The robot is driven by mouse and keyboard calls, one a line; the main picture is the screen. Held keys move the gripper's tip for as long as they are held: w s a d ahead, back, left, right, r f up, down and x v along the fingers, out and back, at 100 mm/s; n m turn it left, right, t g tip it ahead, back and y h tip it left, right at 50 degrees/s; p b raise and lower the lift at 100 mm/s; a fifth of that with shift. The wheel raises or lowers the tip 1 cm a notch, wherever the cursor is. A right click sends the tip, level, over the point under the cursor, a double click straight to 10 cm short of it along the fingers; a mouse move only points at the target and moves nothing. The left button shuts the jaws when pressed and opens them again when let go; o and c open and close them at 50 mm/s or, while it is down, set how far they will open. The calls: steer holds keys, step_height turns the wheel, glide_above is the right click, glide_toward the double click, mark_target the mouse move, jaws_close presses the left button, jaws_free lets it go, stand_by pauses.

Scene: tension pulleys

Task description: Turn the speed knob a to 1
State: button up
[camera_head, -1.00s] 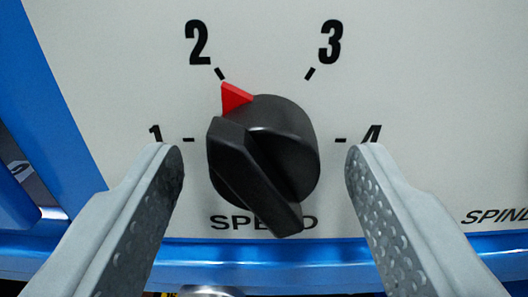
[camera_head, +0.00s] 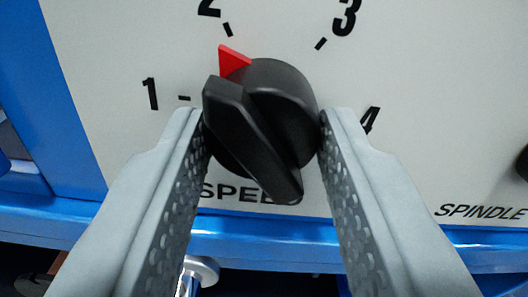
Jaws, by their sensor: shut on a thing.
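The speed knob (camera_head: 285,105) is black and round with a raised grip bar, on a pale panel (camera_head: 110,40). Its red pointer (camera_head: 233,61) points up and left, at the 2 mark. The printed numbers 1 (camera_head: 150,94), 2 (camera_head: 209,7), 3 (camera_head: 346,18) and 4 (camera_head: 370,120) surround it. The word SPEED below is partly hidden by the knob and my fingers. My gripper (camera_head: 262,125) is shut on the knob, one grey finger at its left side and one at its right.
A blue frame edge (camera_head: 260,242) runs below the panel, and a blue strip (camera_head: 55,120) runs along its left. The label SPINDLE (camera_head: 480,211) is at the right, with part of another black knob (camera_head: 523,163) at the picture's edge.

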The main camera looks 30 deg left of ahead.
steer(key=n, duration=1)
steer(key=shift+n, duration=0.3)
stand_by(0.4)
steer(key=o, duration=1)
steer(key=v, duration=1.7)
steer(key=shift+d, duration=0.2)
steer(key=shift+s, duration=0.15)
